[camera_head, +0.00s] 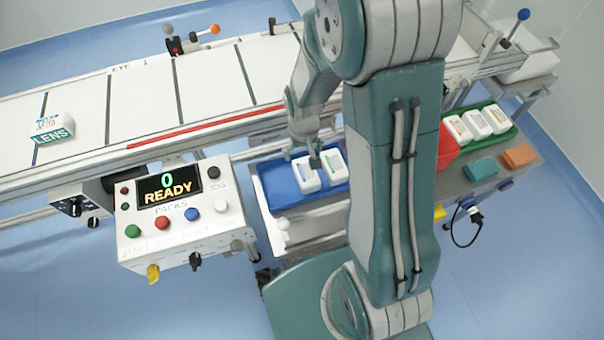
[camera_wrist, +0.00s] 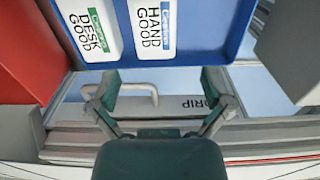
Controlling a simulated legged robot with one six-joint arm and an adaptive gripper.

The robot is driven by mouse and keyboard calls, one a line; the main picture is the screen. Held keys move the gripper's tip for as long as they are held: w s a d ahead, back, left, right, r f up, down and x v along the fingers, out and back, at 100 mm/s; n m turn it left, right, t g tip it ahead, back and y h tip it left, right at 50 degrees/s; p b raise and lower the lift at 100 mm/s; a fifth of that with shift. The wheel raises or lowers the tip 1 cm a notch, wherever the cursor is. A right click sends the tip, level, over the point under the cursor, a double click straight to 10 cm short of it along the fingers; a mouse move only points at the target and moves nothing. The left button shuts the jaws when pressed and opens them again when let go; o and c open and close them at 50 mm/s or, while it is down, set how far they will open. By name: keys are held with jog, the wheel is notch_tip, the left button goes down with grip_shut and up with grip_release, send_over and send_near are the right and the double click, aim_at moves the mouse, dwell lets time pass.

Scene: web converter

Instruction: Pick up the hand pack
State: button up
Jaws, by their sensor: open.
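The hand pack, white with a blue label and the words HAND GOOD, lies in the blue tray; it shows in the wrist view (camera_wrist: 150,30). The desk pack (camera_wrist: 88,30), with a green label, lies beside it on the left there. In the head view the hand pack seems to be the left white pack (camera_head: 306,178) in the blue tray (camera_head: 270,183); its print is not readable there. My gripper (camera_wrist: 157,82) is open and empty, its fingers in front of the tray edge in the wrist view, apart from the packs in the picture. My arm partly hides the tray.
The conveyor (camera_head: 215,75) runs behind the tray, with a lens box (camera_head: 52,128) on its left end. A control box (camera_head: 185,215) reading READY stands left of the tray. Right of my arm are a red bin (camera_head: 447,150) and a green tray (camera_head: 510,138) with several white packs.

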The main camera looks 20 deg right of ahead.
aim_at(306, 171)
jog(key=f, duration=0.1)
jog(key=d+f, duration=0.1)
jog(key=f, duration=0.3)
jog(key=shift+d+f, duration=0.2)
jog(key=shift+d, duration=0.05)
jog(key=shift+a+f, duration=0.2)
jog(key=shift+a, duration=0.1)
jog(key=f, duration=0.4)
jog(key=shift+s+f, duration=0.15)
jog(key=shift+s, duration=0.1)
jog(key=shift+d+f, duration=0.15)
jog(key=shift+f, duration=0.25)
jog(key=shift+a, duration=0.2)
jog(key=c, duration=0.4)
jog(key=shift+a, duration=0.15)
jog(key=c, duration=0.6)
